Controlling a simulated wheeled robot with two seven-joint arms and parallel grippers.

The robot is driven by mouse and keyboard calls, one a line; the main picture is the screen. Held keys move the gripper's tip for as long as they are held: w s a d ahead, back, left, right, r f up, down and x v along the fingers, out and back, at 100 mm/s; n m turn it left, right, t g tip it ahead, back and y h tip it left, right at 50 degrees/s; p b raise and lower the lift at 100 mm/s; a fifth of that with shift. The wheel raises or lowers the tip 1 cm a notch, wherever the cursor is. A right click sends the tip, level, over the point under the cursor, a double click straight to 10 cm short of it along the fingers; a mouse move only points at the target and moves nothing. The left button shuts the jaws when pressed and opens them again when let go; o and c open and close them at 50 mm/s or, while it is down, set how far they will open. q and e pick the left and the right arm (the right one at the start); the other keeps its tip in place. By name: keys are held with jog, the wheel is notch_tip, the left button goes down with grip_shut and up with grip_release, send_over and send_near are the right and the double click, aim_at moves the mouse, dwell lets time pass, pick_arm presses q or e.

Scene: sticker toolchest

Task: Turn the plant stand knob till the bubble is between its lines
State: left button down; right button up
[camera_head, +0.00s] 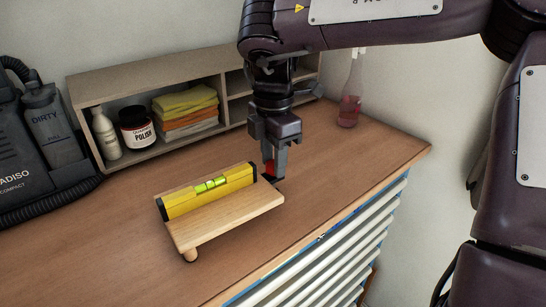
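The plant stand (232,216) is a small light wooden board on short feet, standing on the bench top. A yellow spirit level (180,204) lies along its back edge, with a bright green vial (211,185) in its middle. The bubble is too small to place against its lines. My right gripper (273,170) points down at the stand's right back corner. A red knob (269,168) shows at its fingertips, partly hidden by them. I cannot tell whether the fingers are clamped on it. My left gripper is not in view.
A wooden shelf (88,88) at the back holds a white bottle (105,135), a polish jar (137,128) and folded cloths (187,115). A spray bottle (349,105) stands at back right. A black vacuum (45,130) is at left. The bench's front is clear.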

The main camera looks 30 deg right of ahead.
jog(key=shift+o, duration=0.7)
jog(key=shift+d, duration=0.1)
notch_tip(320, 180, up, 8)
jog(key=shift+f+p, duration=0.15)
jog(key=shift+p, duration=1.05)
jog(key=shift+f, duration=0.1)
